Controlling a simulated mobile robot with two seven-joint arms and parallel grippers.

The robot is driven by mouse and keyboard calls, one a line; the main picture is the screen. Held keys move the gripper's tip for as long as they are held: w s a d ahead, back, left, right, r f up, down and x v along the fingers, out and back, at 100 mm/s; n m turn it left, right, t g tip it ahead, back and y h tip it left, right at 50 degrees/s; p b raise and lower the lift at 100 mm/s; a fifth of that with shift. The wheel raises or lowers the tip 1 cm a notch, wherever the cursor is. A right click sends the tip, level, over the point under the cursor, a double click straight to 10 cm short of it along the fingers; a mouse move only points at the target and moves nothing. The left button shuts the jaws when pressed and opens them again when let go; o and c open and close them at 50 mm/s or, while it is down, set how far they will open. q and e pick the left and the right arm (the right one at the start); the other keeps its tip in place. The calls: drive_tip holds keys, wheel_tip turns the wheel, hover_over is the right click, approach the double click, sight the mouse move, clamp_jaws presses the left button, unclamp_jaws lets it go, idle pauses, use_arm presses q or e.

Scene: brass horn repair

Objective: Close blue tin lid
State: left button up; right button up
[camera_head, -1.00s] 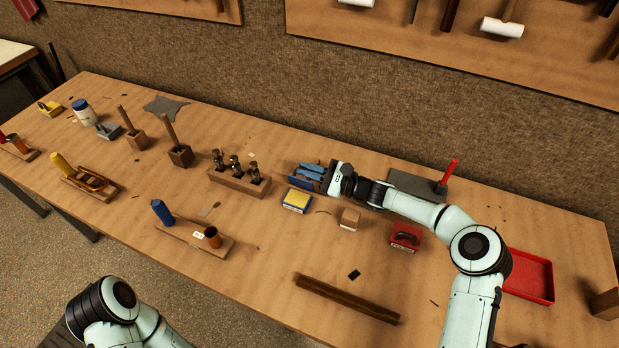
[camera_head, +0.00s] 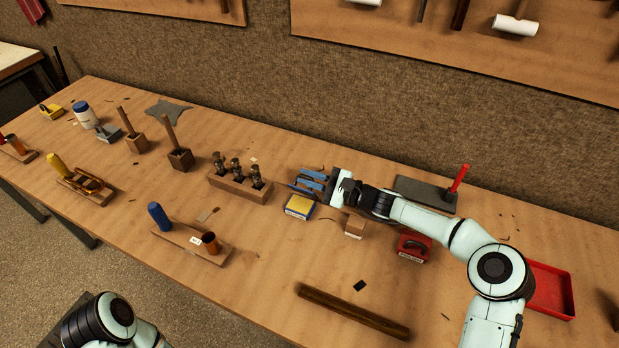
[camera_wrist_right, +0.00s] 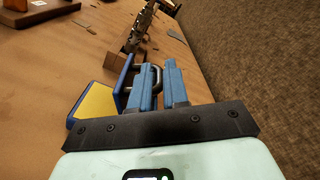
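The blue tin (camera_head: 296,190) is a dark blue shape on the table at middle, largely hidden by my right gripper. An upright blue panel (camera_wrist_right: 124,80) shows left of the fingers in the right wrist view; I cannot tell whether it is the lid. My right gripper (camera_head: 309,180) has light blue fingers with a narrow gap between them, low over the tin. In the right wrist view the fingers (camera_wrist_right: 161,82) stand apart, a grey loop (camera_wrist_right: 156,70) near their tips. I see no thing clearly gripped. My left gripper is out of view.
A yellow-topped blue box (camera_head: 299,207) stands just in front of the right gripper. A wooden rack (camera_head: 240,188) with several metal parts is to its left. A small wooden block (camera_head: 355,229) and a red box (camera_head: 413,247) are to its right.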

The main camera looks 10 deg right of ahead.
drive_tip(key=shift+d, duration=0.1)
drive_tip(key=shift+s+d, duration=0.2)
drive_tip(key=shift+d, duration=0.1)
drive_tip(key=v, duration=1.2)
drive_tip(key=shift+s+d, duration=0.15)
drive_tip(key=shift+s, duration=0.05)
